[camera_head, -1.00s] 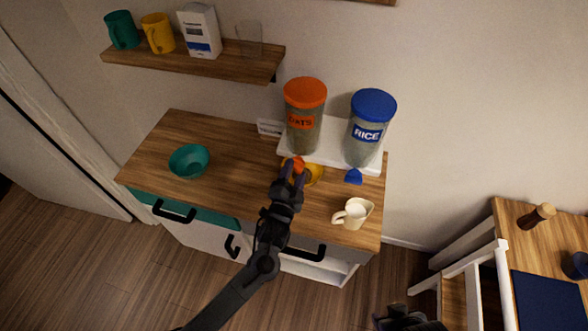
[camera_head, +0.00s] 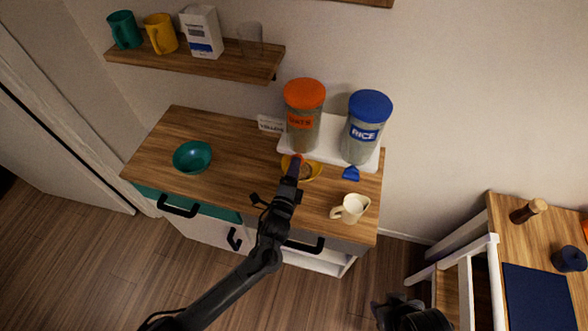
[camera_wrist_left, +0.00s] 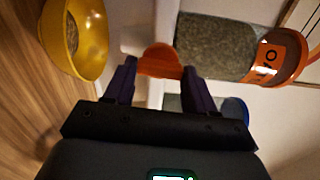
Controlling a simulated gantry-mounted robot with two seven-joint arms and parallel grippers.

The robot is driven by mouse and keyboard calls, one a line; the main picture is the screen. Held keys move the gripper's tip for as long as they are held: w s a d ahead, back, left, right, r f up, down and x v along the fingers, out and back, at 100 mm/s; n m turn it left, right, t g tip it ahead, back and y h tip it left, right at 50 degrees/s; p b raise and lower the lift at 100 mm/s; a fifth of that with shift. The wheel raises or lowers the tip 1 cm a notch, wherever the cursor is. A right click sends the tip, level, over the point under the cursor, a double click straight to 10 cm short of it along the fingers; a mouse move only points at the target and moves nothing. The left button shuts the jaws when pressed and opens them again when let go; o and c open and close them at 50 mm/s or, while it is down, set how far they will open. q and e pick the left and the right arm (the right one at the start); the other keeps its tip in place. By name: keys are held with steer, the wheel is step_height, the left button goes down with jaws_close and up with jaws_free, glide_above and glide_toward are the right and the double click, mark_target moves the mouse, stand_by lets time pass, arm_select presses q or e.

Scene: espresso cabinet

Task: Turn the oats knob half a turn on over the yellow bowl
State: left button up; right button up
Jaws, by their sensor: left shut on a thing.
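The oats dispenser (camera_head: 304,115) is a clear canister with an orange lid and label on a white stand. Its orange knob (camera_wrist_left: 160,62) sits between the fingers of my left gripper (camera_head: 295,163), which is shut on it. In the head view the gripper is seen edge-on and hides most of the knob. The yellow bowl (camera_head: 314,172) stands on the counter below the oats dispenser, partly behind my gripper. In the left wrist view the bowl (camera_wrist_left: 98,68) has greyish-brown grains inside. My right gripper (camera_head: 395,312) is low at the bottom right, its fingers unclear.
The rice dispenser (camera_head: 365,128) with blue lid and blue knob (camera_head: 351,173) stands to the right. A cream jug (camera_head: 350,208) is at the counter's front right, a teal bowl (camera_head: 192,157) at left. A small sign (camera_head: 270,124) stands behind. Counter between the bowls is clear.

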stand_by(0.5)
arm_select(q)
steer(key=o, duration=1)
steer(key=shift+o, duration=0.2)
steer(key=v, duration=1.1)
steer(key=shift+w, duration=0.1)
